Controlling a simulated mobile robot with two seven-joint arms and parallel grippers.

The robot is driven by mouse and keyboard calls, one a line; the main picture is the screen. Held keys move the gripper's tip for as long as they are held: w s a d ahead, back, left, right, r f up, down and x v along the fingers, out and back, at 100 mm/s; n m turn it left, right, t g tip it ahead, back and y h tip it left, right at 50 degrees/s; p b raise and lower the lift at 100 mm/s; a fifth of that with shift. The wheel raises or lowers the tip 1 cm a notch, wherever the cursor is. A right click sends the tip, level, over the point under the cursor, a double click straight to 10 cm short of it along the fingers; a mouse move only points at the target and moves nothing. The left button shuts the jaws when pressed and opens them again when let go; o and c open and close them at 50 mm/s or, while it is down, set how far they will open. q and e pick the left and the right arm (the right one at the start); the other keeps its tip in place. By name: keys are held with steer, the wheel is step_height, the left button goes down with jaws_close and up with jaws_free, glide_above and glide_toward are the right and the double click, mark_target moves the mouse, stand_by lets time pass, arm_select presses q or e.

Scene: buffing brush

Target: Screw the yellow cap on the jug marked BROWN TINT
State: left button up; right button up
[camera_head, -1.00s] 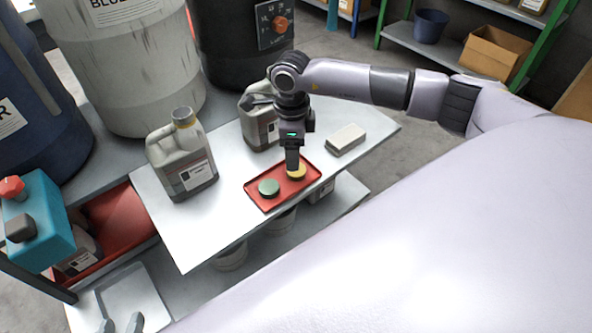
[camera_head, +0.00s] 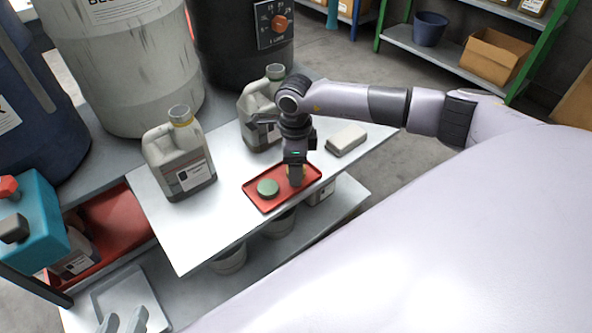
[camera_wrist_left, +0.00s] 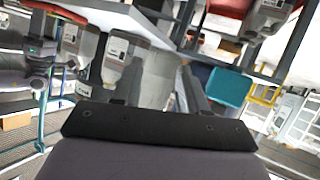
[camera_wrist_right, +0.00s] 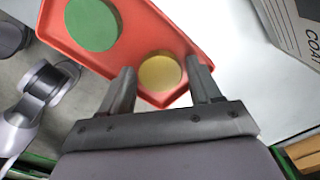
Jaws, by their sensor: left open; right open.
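The yellow cap (camera_wrist_right: 160,71) lies on the red tray (camera_head: 263,207) beside the green cap (camera_head: 268,188). My right gripper (camera_head: 296,181) is open and low over the yellow cap; the right wrist view shows the cap between and just beyond its fingers. In the head view the gripper mostly hides the cap. A grey jug (camera_head: 187,168) with a yellowish ring at its uncapped neck stands left on the table. A second grey jug (camera_head: 257,118) stands behind the right gripper. Neither jug's label is readable. My left gripper (camera_head: 122,322) is open and empty at the bottom left.
A pale block (camera_head: 346,140) lies on the white table (camera_head: 220,220) right of the tray. Large drums (camera_head: 130,75) stand behind. A teal box with a red knob (camera_head: 35,220) is at the left. The table between left jug and tray is clear.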

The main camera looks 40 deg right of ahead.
arm_select(q)
steer(key=shift+a, duration=0.1)
arm_select(e)
steer(key=c, duration=0.8)
steer(key=shift+r, duration=0.15)
steer(key=shift+r, duration=0.3)
arm_select(q)
steer(key=a+p, duration=0.1)
steer(key=s+a+y+p, duration=0.1)
steer(key=p, duration=0.1)
steer(key=a+p, duration=0.1)
steer(key=p, duration=0.1)
steer(key=shift+s+a+f+g+y, duration=0.1)
steer(key=shift+s+a+g+y, duration=0.1)
steer(key=shift+s+g+y, duration=0.15)
arm_select(e)
step_height(320, 180, up, 19)
steer(key=shift+r, duration=0.1)
arm_select(q)
steer(key=shift+w, duration=0.1)
